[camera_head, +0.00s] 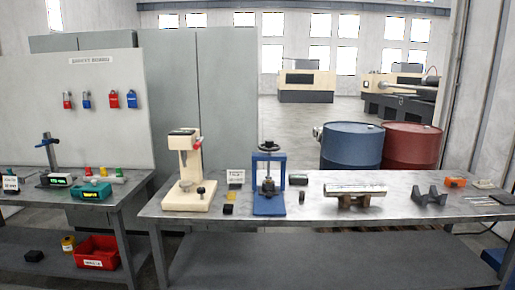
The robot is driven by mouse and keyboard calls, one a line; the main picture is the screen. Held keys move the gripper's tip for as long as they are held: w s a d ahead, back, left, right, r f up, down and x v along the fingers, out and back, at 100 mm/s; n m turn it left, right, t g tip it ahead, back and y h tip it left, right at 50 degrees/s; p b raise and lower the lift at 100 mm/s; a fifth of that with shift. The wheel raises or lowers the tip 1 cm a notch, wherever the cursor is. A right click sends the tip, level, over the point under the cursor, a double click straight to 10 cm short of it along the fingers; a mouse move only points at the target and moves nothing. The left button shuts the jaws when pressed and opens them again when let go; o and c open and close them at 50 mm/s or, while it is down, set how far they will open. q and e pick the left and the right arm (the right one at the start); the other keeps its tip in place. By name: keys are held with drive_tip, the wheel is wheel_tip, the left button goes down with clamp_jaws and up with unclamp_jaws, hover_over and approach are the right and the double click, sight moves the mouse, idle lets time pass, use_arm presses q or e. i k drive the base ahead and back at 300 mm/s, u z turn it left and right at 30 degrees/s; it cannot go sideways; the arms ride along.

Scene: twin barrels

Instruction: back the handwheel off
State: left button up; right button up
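A dark handwheel (269,147) sits on top of a small blue press frame (281,170). The press stands upright near the middle of the long metal workbench (400,211). A dark screw and clamp part (268,187) shows inside the frame, above its blue base plate. Neither of my grippers shows in the head view, so nothing of mine is near the handwheel.
A cream press (187,185) stands left of the blue one. A metal cylinder (352,188) on blocks and a dark V-block (429,195) lie to the right. Blue (351,146) and red (411,146) barrels stand behind. A red bin (97,253) is on the left lower shelf.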

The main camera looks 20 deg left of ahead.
sight(269, 145)
drive_tip(key=u, duration=0.85)
drive_tip(key=i, duration=1.45)
drive_tip(key=z, duration=0.3)
